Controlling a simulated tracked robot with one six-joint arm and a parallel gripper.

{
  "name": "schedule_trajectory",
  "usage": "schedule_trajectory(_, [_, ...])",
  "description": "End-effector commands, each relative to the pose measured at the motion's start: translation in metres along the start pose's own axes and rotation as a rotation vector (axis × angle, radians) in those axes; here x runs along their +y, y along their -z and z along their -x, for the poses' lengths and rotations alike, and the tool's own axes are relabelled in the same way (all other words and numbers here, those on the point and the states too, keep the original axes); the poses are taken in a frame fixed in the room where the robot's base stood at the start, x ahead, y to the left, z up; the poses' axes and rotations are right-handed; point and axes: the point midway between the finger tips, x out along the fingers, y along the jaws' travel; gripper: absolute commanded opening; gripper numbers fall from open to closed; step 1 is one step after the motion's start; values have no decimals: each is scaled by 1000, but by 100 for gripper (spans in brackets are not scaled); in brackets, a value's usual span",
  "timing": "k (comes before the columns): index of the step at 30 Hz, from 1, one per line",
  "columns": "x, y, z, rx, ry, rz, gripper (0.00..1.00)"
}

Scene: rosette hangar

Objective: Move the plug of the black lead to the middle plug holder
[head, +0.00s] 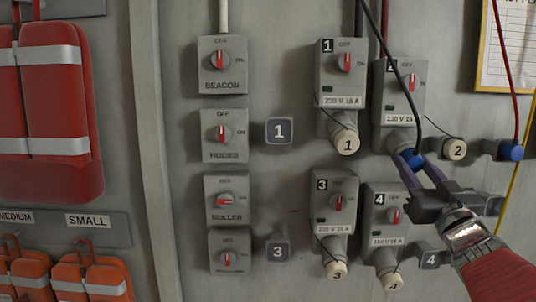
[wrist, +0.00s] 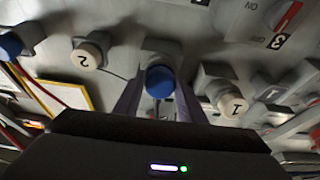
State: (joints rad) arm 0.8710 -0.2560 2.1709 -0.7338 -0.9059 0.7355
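The black lead (head: 407,90) runs down past socket box 2 (head: 388,100) to a blue plug (head: 410,158) at that box's lower outlet. My gripper (head: 415,163) reaches it from the lower right, with its purple fingers on either side of the plug. In the wrist view the blue plug (wrist: 159,82) sits between the fingertips (wrist: 160,90), which look apart with slight gaps; contact cannot be told. Dark grey blocks marked 1 (head: 279,130), 3 (head: 278,250) and 4 (head: 430,260) are on the wall. Which is the middle holder is unclear.
A red lead (head: 507,70) ends in another blue plug (head: 511,152) in a holder at the right. Cream cap 2 (head: 455,150) is between the two plugs. Cream cap 1 (head: 346,144) is at the left.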

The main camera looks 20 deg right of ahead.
Motion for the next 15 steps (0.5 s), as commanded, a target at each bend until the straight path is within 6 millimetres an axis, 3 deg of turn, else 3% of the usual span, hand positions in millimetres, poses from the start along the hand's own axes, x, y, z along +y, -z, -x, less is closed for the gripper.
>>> schedule_trajectory(15, [0,0,0,0,1,0,0])
